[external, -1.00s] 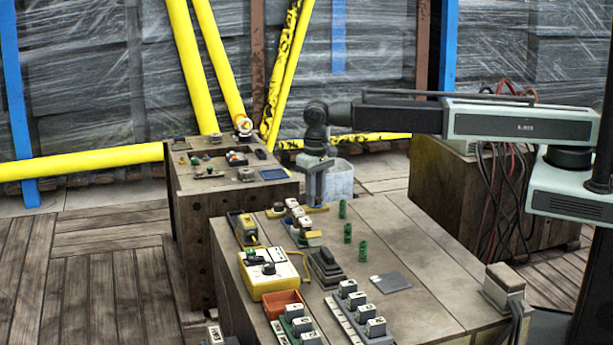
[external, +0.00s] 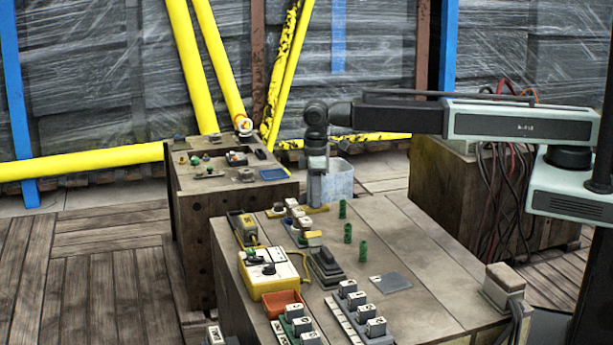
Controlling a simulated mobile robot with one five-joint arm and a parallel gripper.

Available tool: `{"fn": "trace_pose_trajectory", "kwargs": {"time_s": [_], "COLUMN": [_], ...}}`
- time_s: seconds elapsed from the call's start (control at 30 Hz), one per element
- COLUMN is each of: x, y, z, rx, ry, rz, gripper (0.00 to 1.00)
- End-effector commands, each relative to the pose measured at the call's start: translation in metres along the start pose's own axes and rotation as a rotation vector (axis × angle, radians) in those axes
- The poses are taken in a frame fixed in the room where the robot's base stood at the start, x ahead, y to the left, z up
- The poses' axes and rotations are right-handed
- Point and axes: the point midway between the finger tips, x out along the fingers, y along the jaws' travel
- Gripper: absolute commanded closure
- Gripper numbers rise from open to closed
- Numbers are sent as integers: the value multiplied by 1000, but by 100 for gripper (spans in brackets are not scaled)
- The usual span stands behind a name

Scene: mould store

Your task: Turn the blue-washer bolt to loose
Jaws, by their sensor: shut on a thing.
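My gripper (external: 315,204) points straight down at the right end of a yellow strip (external: 290,211) at the far end of the front bench. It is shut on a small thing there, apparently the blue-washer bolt. The fingers hide the bolt, and no blue washer can be made out. A dark, round-headed part (external: 279,208) stands at the strip's left end.
Small brown-and-white blocks (external: 298,219) stand just in front of the strip. Several green cylinders (external: 347,233) stand to the right. A yellow meter (external: 268,270) and a black switch block (external: 325,268) are nearer.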

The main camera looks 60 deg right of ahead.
Motion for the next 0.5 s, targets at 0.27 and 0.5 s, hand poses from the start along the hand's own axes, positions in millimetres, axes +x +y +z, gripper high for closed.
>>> {"fn": "trace_pose_trajectory", "kwargs": {"time_s": [0.27,0.5], "x": [0,1], "y": [-1,-1], "z": [1,1], "rx": [-246,-415], "ry": [-1,-2], "rz": [-1,-1], "gripper": [100,100]}}
